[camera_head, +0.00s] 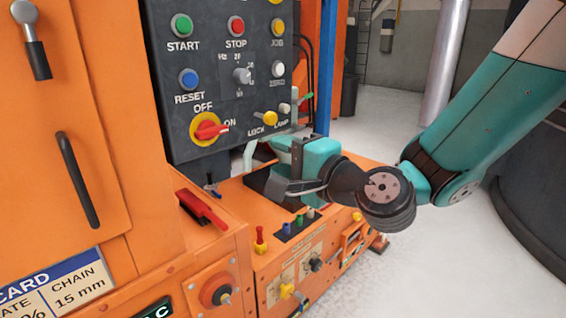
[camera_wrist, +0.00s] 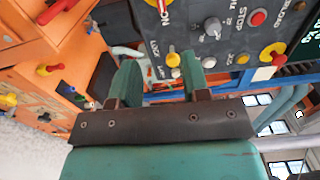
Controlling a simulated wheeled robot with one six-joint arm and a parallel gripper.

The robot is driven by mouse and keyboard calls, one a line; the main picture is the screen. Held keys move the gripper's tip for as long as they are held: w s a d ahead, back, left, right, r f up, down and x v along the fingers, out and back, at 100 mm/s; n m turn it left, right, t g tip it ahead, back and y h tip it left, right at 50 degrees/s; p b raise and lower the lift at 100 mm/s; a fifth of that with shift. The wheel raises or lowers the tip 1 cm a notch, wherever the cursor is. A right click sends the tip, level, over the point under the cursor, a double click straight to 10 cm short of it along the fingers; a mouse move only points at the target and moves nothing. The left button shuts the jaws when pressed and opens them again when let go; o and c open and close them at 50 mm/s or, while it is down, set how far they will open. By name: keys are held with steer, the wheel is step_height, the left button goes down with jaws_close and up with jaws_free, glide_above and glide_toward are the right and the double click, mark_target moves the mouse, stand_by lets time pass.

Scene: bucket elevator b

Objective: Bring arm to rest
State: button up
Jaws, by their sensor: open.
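My gripper (camera_wrist: 162,88) is open and empty in the wrist view, its two teal fingers apart. In the head view my gripper (camera_head: 258,165) is in front of the lower right part of the dark control panel (camera_head: 222,125), above the orange lower cabinet. My teal arm reaches in from the right edge. The yellow LOCK knob (camera_head: 269,118) and the pale LAMP knob (camera_head: 285,109) sit just above the gripper. The fingertips are partly hidden in the head view, and I cannot tell whether they touch anything.
The lower cabinet (camera_head: 262,268) carries a red lever (camera_head: 202,208), small coloured knobs and a yellow-red knob (camera_head: 260,240). A blue post (camera_head: 325,70) stands behind the gripper. A dark round vessel (camera_head: 535,200) is at right. Bare floor (camera_head: 450,255) lies between.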

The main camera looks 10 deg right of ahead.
steer(key=s+a+r+n+g+y+p, duration=0.1)
steer(key=s+a+r+n+g+p, duration=0.25)
steer(key=s+n+g+p, duration=0.45)
steer(key=s+d+r+n+g+h+p, duration=0.1)
steer(key=s+d+n+g+h+p, duration=0.1)
steer(key=s, duration=0.5)
steer(key=s+d+r+n+g+h+p, duration=0.2)
steer(key=s+d+n+g+h, duration=0.2)
steer(key=s+d+n, duration=0.3)
steer(key=shift+n+g+h, duration=0.4)
steer(key=shift+n+g, duration=0.1)
steer(key=shift+n, duration=0.3)
